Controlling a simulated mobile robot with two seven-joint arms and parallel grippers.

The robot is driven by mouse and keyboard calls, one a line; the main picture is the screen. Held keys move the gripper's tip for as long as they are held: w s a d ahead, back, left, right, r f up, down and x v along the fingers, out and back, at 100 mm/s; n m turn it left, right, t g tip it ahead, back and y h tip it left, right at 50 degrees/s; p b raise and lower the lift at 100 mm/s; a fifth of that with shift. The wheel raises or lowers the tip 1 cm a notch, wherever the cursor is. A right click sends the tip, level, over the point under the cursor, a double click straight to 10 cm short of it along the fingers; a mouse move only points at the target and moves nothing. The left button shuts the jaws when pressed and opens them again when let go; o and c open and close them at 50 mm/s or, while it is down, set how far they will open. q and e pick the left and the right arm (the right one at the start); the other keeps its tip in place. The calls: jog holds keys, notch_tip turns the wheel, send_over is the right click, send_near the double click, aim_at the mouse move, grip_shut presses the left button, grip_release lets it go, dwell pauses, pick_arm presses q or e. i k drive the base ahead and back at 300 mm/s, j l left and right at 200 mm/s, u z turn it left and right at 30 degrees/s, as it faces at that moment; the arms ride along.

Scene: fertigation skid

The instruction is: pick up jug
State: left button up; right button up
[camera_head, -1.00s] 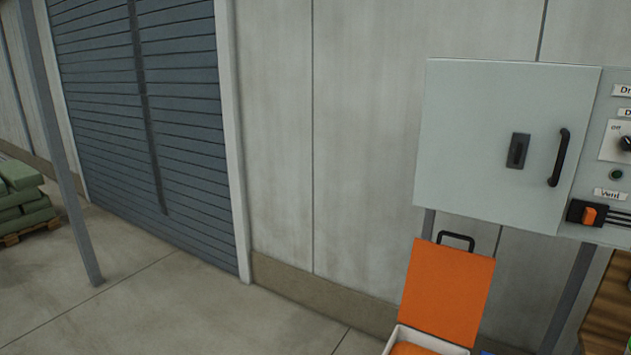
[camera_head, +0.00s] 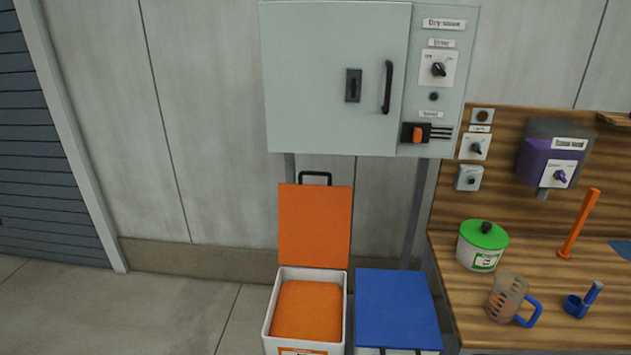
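The jug (camera_head: 508,297) is a clear measuring jug with reddish markings and a blue handle. It stands upright on the wooden worktop at the lower right, with its handle to the right. It looks empty, though its inside is hard to make out. Neither of my grippers shows in the head view.
A white pot with a green lid (camera_head: 482,246) stands behind the jug. A blue scoop (camera_head: 583,300) and an orange upright tool (camera_head: 579,225) are to its right. An open orange-lidded bin (camera_head: 268,318) and a blue-lidded bin (camera_head: 397,306) stand left of the worktop (camera_head: 467,327).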

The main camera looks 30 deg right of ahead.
aim_at(514, 304)
jog(key=z, duration=0.5)
jog(key=l+z, duration=0.1)
jog(key=z, duration=0.35)
jog(key=i+z, duration=0.1)
jog(key=z, duration=0.85)
jog(key=u, duration=1.3)
jog(key=l+z, duration=0.1)
jog(key=z, duration=1.35)
